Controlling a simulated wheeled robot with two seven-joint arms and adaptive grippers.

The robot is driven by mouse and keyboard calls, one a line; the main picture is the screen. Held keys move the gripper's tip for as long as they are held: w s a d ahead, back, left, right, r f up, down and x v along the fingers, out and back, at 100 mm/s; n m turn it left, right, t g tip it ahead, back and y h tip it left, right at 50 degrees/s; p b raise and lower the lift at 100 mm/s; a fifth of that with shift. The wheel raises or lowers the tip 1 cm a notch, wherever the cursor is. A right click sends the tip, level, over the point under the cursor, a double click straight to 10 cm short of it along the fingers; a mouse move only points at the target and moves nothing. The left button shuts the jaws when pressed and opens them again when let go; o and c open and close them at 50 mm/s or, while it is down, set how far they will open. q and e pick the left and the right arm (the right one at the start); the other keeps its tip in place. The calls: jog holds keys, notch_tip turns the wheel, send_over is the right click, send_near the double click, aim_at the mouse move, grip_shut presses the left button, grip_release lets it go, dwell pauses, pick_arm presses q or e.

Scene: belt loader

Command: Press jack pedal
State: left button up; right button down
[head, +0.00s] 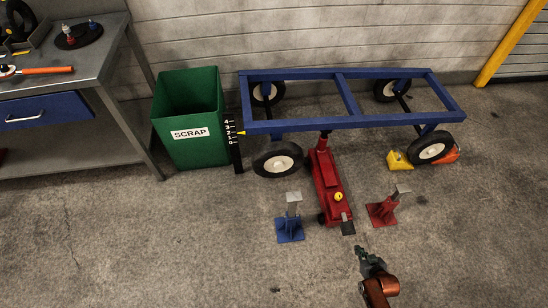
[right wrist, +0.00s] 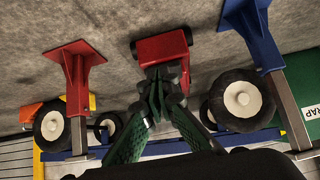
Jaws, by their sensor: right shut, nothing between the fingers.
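The red floor jack (head: 326,180) stands on the floor with its head under the near rail of the blue cart frame (head: 300,126). My left gripper is not in view.
A blue jack stand (head: 289,230) and a red jack stand (head: 381,211) flank the jack. A yellow chock (head: 398,161) and an orange one (head: 453,155) sit by the right wheel. A height scale (head: 235,155) stands beside the green scrap bin (head: 190,115).

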dwell(0.4)
jog(key=s+a+f+g, duration=0.25)
jog(key=s+a, duration=0.25)
jog(key=s, duration=0.7)
jog(key=s+a+r+g, duration=0.1)
jog(key=s+r+g, duration=0.2)
jog(key=s, duration=1.2)
jog(key=s+a+r+m+g+h, duration=0.1)
jog(key=s+r+g, duration=0.2)
jog(key=s+r, duration=0.4)
jog(key=s, duration=0.7)
jog(key=shift+s+a+r+m, duration=0.2)
jog(key=shift+s+r+m, duration=0.1)
jog(key=shift+s+r, duration=0.05)
jog(key=shift+g, duration=0.25)
